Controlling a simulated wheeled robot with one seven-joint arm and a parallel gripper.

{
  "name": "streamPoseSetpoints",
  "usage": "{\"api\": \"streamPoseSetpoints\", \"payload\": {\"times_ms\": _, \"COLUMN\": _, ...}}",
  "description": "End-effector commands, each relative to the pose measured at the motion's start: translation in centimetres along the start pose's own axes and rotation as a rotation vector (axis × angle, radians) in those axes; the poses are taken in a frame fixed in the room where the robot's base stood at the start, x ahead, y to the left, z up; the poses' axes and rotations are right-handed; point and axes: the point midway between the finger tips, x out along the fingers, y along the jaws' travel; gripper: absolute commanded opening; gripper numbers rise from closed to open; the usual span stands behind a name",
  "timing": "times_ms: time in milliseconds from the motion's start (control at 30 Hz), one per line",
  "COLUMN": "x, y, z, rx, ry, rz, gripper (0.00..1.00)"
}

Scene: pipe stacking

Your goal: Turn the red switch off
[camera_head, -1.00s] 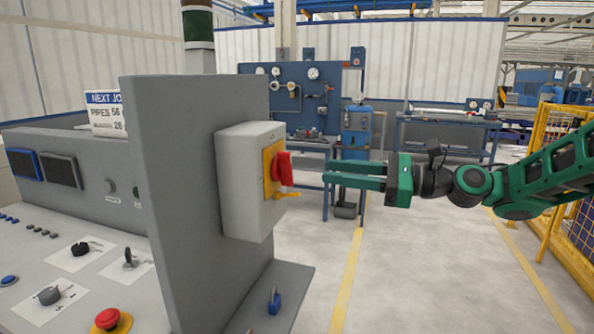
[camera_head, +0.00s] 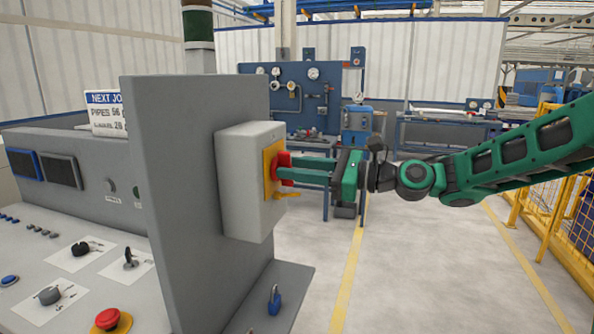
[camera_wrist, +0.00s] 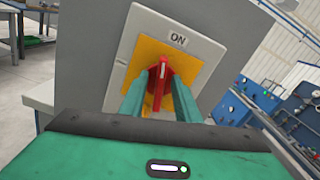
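The red switch (camera_wrist: 161,78) is a rotary handle on a yellow plate (camera_wrist: 195,72) on a light grey box. It stands upright, its white mark towards the ON label (camera_wrist: 178,39). In the head view the red switch (camera_head: 282,168) sits on the right face of the box (camera_head: 240,185). My gripper (camera_head: 290,171) reaches it from the right. In the wrist view, my gripper's two green fingers (camera_wrist: 160,88) are apart, one on each side of the red handle. I cannot tell whether they touch it.
A grey panel (camera_head: 190,150) carries the box, with a control desk (camera_head: 60,270) to its left. A small yellow tab (camera_head: 287,194) sits just below the switch. A blue padlock (camera_head: 274,300) is on the ledge below.

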Motion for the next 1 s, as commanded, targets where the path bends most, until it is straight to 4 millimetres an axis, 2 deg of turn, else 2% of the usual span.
{"api": "streamPoseSetpoints", "payload": {"times_ms": 67, "x": -0.02, "y": -0.01, "z": -0.01, "rx": 0.0, "ry": 0.0, "rz": 0.0, "gripper": 0.27}}
{"api": "streamPoseSetpoints", "payload": {"times_ms": 167, "x": -0.03, "y": -0.01, "z": -0.02, "rx": 0.0, "ry": 0.0, "rz": 0.0, "gripper": 0.03}}
{"api": "streamPoseSetpoints", "payload": {"times_ms": 200, "x": -0.04, "y": 0.0, "z": -0.02, "rx": 0.0, "ry": 0.0, "rz": 0.0, "gripper": 0.0}}
{"api": "streamPoseSetpoints", "payload": {"times_ms": 267, "x": -0.04, "y": 0.0, "z": -0.02, "rx": 0.0, "ry": 0.001, "rz": 0.0, "gripper": 0.0}}
{"api": "streamPoseSetpoints", "payload": {"times_ms": 300, "x": -0.68, "y": -0.29, "z": -0.12, "rx": 0.0, "ry": 0.002, "rz": -0.003, "gripper": 0.0}}
{"api": "streamPoseSetpoints", "payload": {"times_ms": 667, "x": 0.06, "y": 0.08, "z": -0.03, "rx": -0.073, "ry": 0.001, "rz": 0.001, "gripper": 0.0}}
{"api": "streamPoseSetpoints", "payload": {"times_ms": 1000, "x": 0.12, "y": 0.41, "z": 0.07, "rx": -0.338, "ry": -0.002, "rz": 0.002, "gripper": 0.0}}
